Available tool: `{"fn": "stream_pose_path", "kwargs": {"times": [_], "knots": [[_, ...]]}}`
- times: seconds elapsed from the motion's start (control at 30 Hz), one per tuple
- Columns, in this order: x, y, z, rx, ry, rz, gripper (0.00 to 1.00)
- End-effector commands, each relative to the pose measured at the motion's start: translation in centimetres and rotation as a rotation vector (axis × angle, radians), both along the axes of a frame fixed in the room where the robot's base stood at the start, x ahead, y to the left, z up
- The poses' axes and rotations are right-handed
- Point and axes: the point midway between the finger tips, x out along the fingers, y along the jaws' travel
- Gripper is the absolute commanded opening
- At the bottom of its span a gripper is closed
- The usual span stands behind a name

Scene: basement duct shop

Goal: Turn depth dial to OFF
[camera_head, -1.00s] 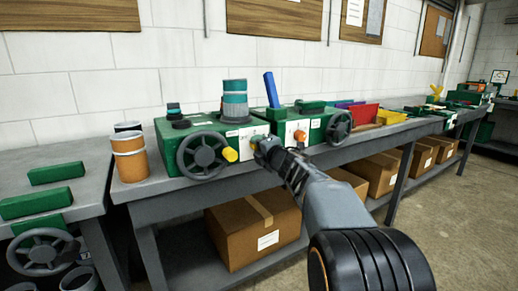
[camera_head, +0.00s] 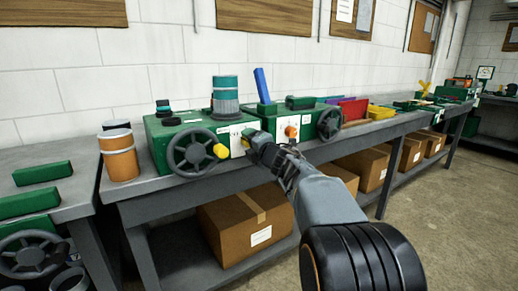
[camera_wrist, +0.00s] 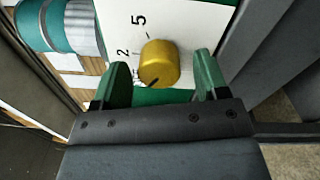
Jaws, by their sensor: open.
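The depth dial (camera_wrist: 159,62) is a yellow round knob on a white plate. In the wrist view the plate shows the marks 5 and 2, and a third mark is partly hidden by the knob. A dark pointer line on the knob points down and left, toward that partly hidden mark. My gripper (camera_wrist: 160,85) is open, with one green finger on each side of the dial and a gap on both sides. In the head view my gripper (camera_head: 257,146) is at the front of the green machine (camera_head: 165,140), and the dial is mostly hidden behind it.
An orange knob (camera_head: 291,131) and a second handwheel (camera_head: 331,124) are to the right. An orange can (camera_head: 120,156) stands on the grey bench (camera_head: 180,187). The floor on the right is clear.

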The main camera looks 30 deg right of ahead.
Motion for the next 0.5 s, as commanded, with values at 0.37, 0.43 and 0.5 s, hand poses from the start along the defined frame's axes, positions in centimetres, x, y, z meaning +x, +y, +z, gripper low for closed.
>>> {"fn": "stream_pose_path", "kwargs": {"times": [0.37,0.43,0.5], "knots": [[-7.0,-1.0,0.2,-0.002,-0.002,-0.004,0.67],[-8.3,-1.1,0.1,-0.001,-0.001,-0.004,0.67],[-9.6,-1.2,0.1,-0.002,-0.001,-0.004,0.67]]}}
